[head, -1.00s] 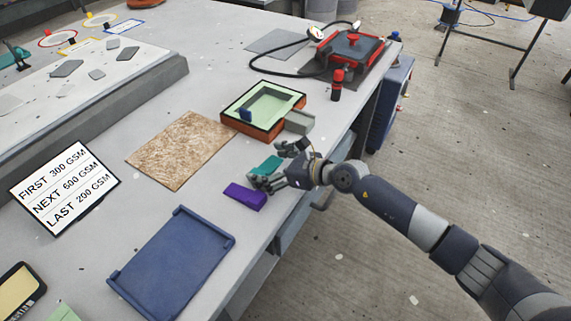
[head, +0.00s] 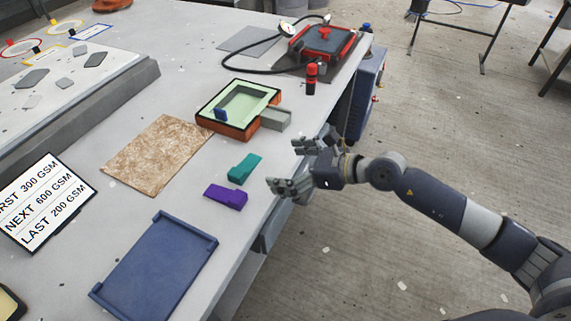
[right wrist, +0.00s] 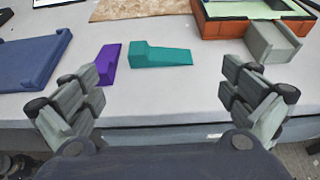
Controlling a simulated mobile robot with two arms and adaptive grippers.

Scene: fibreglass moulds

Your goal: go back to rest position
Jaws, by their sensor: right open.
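My right gripper (head: 290,166) is open and empty at the table's right edge in the head view. In the right wrist view its two fingers (right wrist: 160,98) stand wide apart with nothing between them. A teal wedge (head: 244,168) lies on the table to the left of the gripper, and it also shows ahead of the fingers in the right wrist view (right wrist: 160,55). A purple wedge (head: 226,197) lies beside the teal one, nearer the blue tray (head: 157,263). Neither wedge touches the gripper. My left gripper is not in view.
An orange mould (head: 239,130) with a pale green top and a grey block (head: 275,118) stand farther back. A tan mat (head: 157,155) and a sign (head: 43,203) lie to the left. A red device (head: 322,42) is at the far end. The floor right of the table is clear nearby.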

